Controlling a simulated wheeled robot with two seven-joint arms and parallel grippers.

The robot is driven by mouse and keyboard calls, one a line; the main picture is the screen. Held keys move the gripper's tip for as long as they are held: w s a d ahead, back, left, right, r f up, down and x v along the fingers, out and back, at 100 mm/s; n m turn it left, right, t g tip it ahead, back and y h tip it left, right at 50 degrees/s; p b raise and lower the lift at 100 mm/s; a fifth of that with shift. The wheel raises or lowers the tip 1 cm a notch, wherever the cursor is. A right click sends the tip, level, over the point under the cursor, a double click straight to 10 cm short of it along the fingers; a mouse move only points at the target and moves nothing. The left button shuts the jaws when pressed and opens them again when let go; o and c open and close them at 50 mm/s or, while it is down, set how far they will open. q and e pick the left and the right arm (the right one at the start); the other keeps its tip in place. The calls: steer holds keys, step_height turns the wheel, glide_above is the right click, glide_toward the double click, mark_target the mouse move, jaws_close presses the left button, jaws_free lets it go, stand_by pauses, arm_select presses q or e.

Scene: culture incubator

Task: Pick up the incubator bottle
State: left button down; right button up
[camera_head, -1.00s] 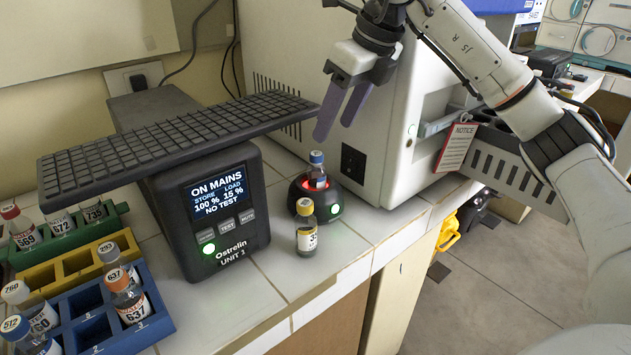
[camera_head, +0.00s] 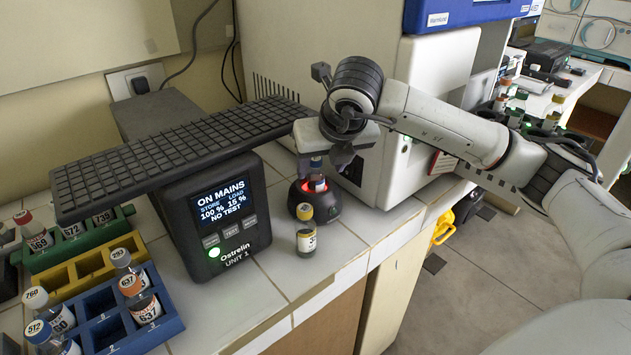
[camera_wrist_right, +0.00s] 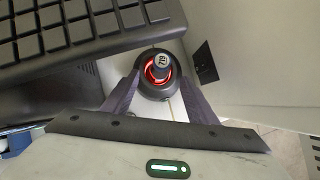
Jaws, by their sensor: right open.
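A small bottle with a blue-grey cap (camera_head: 316,163) stands upright in a round black holder (camera_head: 318,205) with a glowing red ring. In the right wrist view the bottle's cap (camera_wrist_right: 163,61) and the red-lit holder (camera_wrist_right: 150,88) lie between and just beyond my fingers. My right gripper (camera_head: 325,165) is open and points down over this bottle, partly hiding it. Its two dark fingers (camera_wrist_right: 160,85) lie to either side, with nothing held. A yellow-capped bottle (camera_head: 306,238) stands on the counter in front of the holder. My left gripper is not in view.
A black power unit with a lit screen (camera_head: 222,200) stands left of the holder, with a wide keyboard-like grid panel (camera_head: 180,150) over it. Colored racks (camera_head: 110,335) with several bottles are at lower left. A large white machine (camera_head: 430,75) stands behind and right.

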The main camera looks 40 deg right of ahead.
mark_target(318, 171)
steer(key=p+x, duration=0.1)
steer(key=x, duration=0.4)
steer(key=shift+w, duration=0.2)
steer(key=shift+c, duration=0.3)
steer(key=c, duration=1.2)
steer(key=shift+r, duration=0.1)
